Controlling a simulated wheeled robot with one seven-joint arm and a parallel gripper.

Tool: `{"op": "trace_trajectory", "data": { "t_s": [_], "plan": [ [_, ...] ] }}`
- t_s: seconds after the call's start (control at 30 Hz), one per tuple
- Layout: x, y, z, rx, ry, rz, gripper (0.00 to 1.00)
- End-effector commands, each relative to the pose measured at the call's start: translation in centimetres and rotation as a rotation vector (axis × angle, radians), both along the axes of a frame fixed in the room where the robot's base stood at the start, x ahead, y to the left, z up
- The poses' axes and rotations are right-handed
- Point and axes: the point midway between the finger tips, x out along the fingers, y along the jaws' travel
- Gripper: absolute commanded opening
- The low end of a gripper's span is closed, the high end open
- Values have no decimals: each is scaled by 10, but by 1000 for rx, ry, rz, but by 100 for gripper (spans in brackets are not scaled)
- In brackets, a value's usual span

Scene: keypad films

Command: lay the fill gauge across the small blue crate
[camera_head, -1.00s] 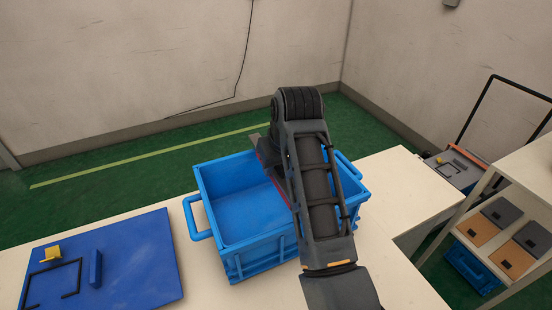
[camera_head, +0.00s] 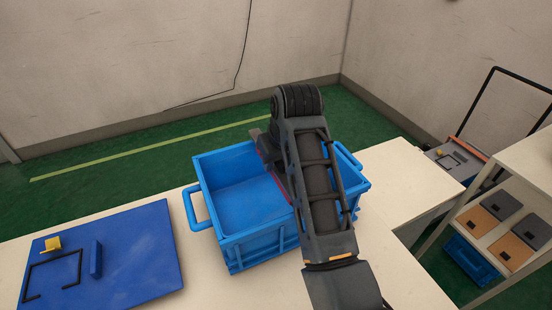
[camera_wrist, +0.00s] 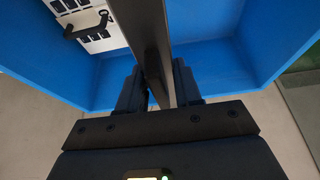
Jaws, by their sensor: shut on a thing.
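The blue crate (camera_head: 225,245) stands open on the cream table, with a handle on its left side. My arm reaches over its right part and hides much of that side. In the wrist view my gripper (camera_wrist: 158,88) is shut on a long dark grey bar, the fill gauge (camera_wrist: 149,40), which runs away from the jaws over the crate (camera_wrist: 215,70). Its far end is out of that view. In the head view the gripper and most of the gauge are hidden behind my arm. I cannot tell whether the gauge touches the crate's rim.
A blue board (camera_head: 135,265) with a yellow piece (camera_head: 53,243) and a black bracket lies at the left of the table. A shelf with grey and orange pads (camera_head: 512,250) stands at the right, with another blue crate (camera_head: 468,262) low down. A white panel (camera_wrist: 95,25) with a black handle shows in the wrist view.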

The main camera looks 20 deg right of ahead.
Motion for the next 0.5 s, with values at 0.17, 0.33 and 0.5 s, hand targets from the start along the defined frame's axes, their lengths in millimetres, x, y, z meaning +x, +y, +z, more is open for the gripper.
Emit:
{"op": "trace_trajectory", "data": {
  "t_s": [0.17,0.33,0.5],
  "plan": [
    [0,0,-2,0,0,0,0],
    [0,0,-5,0,0,0,0],
    [0,0,-7,0,-1,0,0]
  ]
}}
